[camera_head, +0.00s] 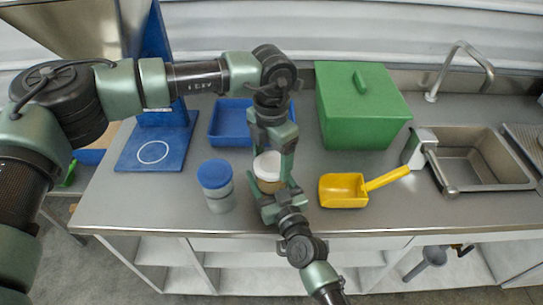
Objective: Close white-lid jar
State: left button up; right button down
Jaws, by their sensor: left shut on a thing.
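The jar (269,187) has a tan-brown body and stands upright near the front of the counter. Its white lid (267,166) is at the top of the jar; whether it is seated cannot be told from here. My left gripper (273,160) reaches down from above and is shut on the white lid, with a finger at each side. My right gripper (272,192) comes from the front edge, low at the jar body. Its fingers partly hide the jar's lower part, and whether they grip it is unclear.
A blue-lidded jar (217,187) stands close on the left. A yellow scoop (343,190) lies on the right. Behind are a blue tray (228,122) and a green box (362,110). A blue stand (150,150) is at the left, a sink (480,160) at the right.

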pick_arm(q)
jog(key=shift+f, duration=0.55)
dwell(0.4)
jog(key=m, duration=0.8)
jog(key=shift+m, duration=0.4)
jog(key=m, duration=0.7)
jog(key=shift+w, duration=0.1)
jog(key=m, duration=2)
